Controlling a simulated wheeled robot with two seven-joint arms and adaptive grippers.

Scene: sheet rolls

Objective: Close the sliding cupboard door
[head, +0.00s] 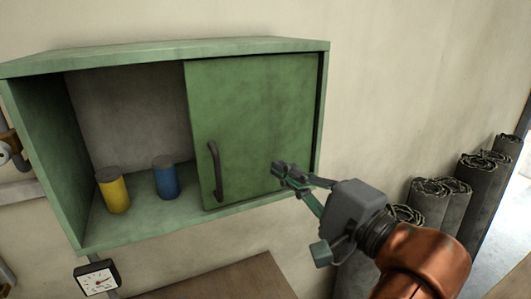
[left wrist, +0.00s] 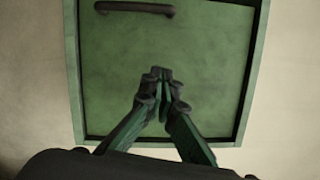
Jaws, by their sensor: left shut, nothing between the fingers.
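The green sliding door (head: 255,120) covers the right half of the green wall cupboard (head: 190,46). The left half of the cupboard is open. A dark vertical handle (head: 214,172) sits near the door's left edge. My left gripper (head: 280,170) is shut and empty in front of the door's lower right part, to the right of the handle. I cannot tell if its tips touch the door. In the left wrist view the shut fingertips (left wrist: 162,76) lie over the door panel (left wrist: 205,65), with the handle (left wrist: 135,8) at the top edge. My right gripper is not in view.
A yellow can (head: 113,191) and a blue can (head: 166,178) stand inside the open half. Several dark sheet rolls (head: 430,200) stand at the right. A dial gauge (head: 97,279) is below the cupboard, beside a brown surface (head: 220,281).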

